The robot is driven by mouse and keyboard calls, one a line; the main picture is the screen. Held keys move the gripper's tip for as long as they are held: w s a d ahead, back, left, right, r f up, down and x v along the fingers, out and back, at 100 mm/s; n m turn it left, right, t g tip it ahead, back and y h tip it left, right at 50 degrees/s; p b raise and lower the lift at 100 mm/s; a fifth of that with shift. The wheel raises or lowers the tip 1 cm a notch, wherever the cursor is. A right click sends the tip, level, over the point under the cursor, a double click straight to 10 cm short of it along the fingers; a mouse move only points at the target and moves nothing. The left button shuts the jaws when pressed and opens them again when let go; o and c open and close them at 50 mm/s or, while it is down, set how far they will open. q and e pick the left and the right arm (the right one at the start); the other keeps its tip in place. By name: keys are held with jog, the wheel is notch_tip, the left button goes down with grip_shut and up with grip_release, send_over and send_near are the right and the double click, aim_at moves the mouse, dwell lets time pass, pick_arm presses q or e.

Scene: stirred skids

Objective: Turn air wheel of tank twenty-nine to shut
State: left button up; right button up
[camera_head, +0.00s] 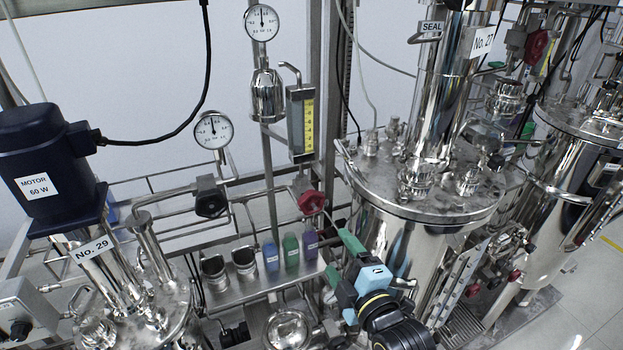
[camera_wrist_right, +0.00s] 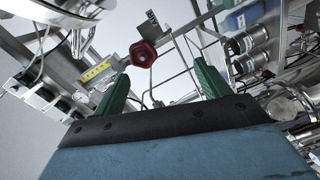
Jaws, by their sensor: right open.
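A red handwheel (camera_head: 311,202) sits below the yellow-scaled flow meter (camera_head: 303,122), between tank No. 29 (camera_head: 118,277) and the tank marked No. 27 (camera_head: 415,245). In the right wrist view the red wheel (camera_wrist_right: 143,54) shows ahead of the fingers, beside a small dark tag (camera_wrist_right: 152,18) that seems to read AIR. My right gripper (camera_head: 335,251), with green fingers, is open and empty, below and right of the wheel and apart from it. Its fingers (camera_wrist_right: 161,72) are spread wide in the wrist view. My left gripper is not in view.
Blue (camera_head: 271,257), green (camera_head: 291,251) and purple (camera_head: 310,246) labelled bottles stand on a shelf just left of my right gripper. A black knob (camera_head: 210,203) and a pressure gauge (camera_head: 213,130) are farther left. Tank No. 27's rim is close on the right.

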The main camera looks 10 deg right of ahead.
aim_at(313, 205)
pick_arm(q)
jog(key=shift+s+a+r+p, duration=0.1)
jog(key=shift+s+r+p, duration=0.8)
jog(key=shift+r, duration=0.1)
pick_arm(e)
jog(key=shift+n+t, duration=0.4)
jog(key=w+a+r, duration=0.1)
jog(key=w, duration=0.3)
jog(key=w+a+r, duration=0.1)
jog(key=w, duration=0.4)
jog(key=w+r, duration=0.1)
jog(key=w, duration=0.3)
jog(key=shift+w+a+r, duration=0.15)
jog(key=shift+w+a, duration=0.2)
jog(key=shift+a, duration=0.05)
jog(key=c, duration=1)
